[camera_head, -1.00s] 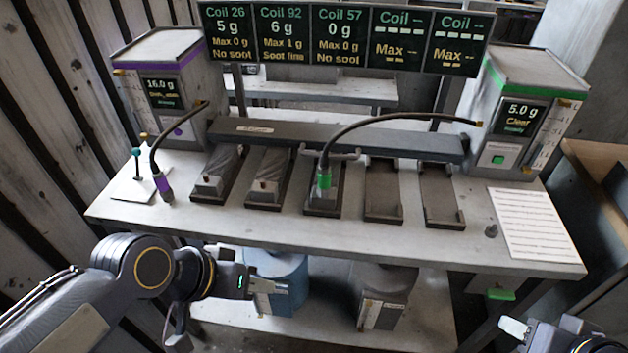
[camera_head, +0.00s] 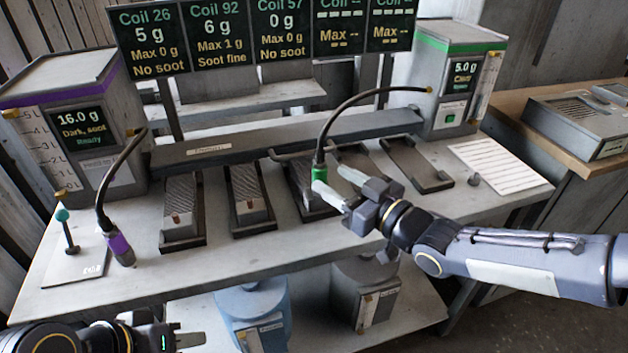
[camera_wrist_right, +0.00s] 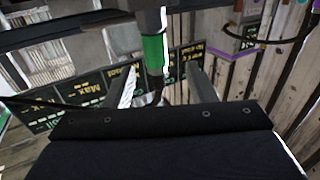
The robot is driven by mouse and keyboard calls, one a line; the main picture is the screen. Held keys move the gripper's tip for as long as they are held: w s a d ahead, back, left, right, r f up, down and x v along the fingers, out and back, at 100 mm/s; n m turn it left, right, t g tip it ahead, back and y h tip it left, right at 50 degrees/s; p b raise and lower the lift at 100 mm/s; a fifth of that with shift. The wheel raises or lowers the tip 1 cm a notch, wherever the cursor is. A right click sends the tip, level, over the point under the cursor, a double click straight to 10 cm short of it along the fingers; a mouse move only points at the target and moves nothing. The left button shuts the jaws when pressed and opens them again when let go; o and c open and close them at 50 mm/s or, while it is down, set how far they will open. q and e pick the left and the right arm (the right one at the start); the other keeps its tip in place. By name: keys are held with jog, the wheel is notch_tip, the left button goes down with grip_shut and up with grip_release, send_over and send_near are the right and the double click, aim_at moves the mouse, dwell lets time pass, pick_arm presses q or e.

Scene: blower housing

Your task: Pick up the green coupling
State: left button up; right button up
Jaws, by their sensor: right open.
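The green coupling (camera_head: 319,174) is a short green collar at the end of a dark hose, above the middle coil tray. My right gripper (camera_head: 336,184) is open beside it, its two fingers pointing toward it. In the right wrist view the green coupling (camera_wrist_right: 153,52) shows between the two spread fingers (camera_wrist_right: 162,82); I see no finger closed on it, and contact is unclear. My left gripper (camera_head: 185,342) is low at the left corner, partly cut off, away from the coupling; its jaw opening is unclear.
Several coil trays (camera_head: 183,240) line the bench. A purple-banded unit (camera_head: 62,130) and a green-banded unit (camera_head: 452,75) stand at the ends. A paper sheet (camera_head: 500,166) lies at the right. Containers (camera_head: 255,310) are below.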

aim_at(326, 170)
jog(key=x, duration=0.5)
jog(key=shift+w+r, duration=0.2)
jog(key=shift+w, duration=0.2)
grip_shut()
jog(key=shift+r, duration=0.1)
